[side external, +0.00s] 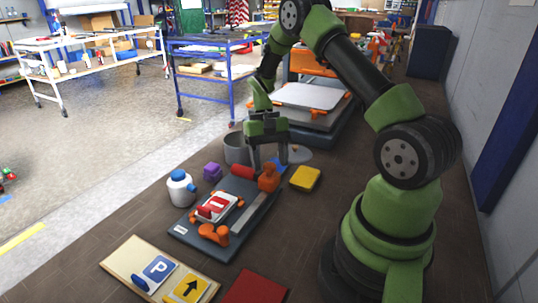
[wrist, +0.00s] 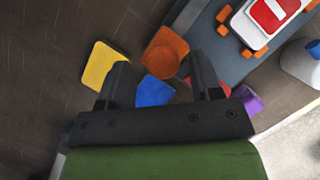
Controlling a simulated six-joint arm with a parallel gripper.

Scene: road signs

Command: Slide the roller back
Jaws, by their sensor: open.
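A dark grey board (side external: 205,247) lies on the floor with a light rail strip along its right side. An orange piece with a round knob (side external: 268,180) sits at the board's far end; it also shows in the wrist view (wrist: 163,44). A red cylinder (side external: 242,171) lies beside it. I cannot tell which of these is the roller. A red-and-white sign (side external: 217,206) rests in a white frame with orange clips on the board. My gripper (side external: 268,164) points down over the far end, fingers apart and empty; in the wrist view the fingertips (wrist: 161,66) flank the orange piece's near side.
A yellow block (side external: 305,178) is right of the board. A blue block (wrist: 154,91) lies below the fingers. A purple block (side external: 212,172), a white bottle (side external: 181,188) and a grey bucket (side external: 237,148) stand left and behind. A sign panel (side external: 125,257) lies in front.

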